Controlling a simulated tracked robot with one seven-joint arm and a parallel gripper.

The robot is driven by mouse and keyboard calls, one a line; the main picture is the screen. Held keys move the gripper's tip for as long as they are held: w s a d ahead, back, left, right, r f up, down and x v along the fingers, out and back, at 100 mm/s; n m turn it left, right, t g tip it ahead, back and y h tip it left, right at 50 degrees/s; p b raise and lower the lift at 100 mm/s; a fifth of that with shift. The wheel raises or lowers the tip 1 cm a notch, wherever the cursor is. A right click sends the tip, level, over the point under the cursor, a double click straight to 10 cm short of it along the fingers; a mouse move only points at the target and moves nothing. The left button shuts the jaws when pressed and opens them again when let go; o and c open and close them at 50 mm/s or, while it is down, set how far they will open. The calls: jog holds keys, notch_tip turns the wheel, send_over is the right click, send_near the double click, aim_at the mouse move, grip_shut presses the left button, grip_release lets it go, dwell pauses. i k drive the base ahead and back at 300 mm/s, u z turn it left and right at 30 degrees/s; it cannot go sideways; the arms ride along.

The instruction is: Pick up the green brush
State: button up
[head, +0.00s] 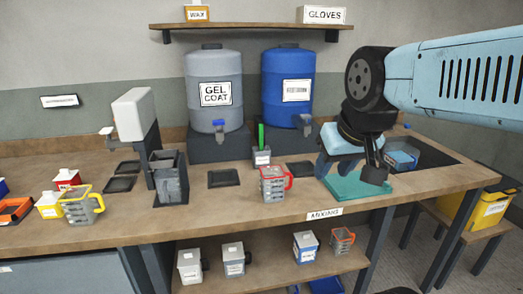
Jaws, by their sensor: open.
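A green stick-like handle (261,135), which looks like the green brush, stands upright in a small grey labelled pot (261,158) on the bench, below and between the two drums. Its lower end is hidden inside the pot. My gripper (349,172) is open, to the right of the pot and apart from it, over a teal tray or mat (360,188). I see nothing held between its fingers.
A clear jug with a red handle (272,184) stands just in front of the brush pot. A grey drum (207,90) and a blue drum (288,85) with taps stand behind. A dark flat pad (223,178) lies left of the pot. A yellow-handled jug (78,207) stands far left.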

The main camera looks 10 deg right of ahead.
aim_at(260, 126)
jog(key=u, duration=0.1)
jog(key=i, duration=1)
jog(key=z, duration=0.1)
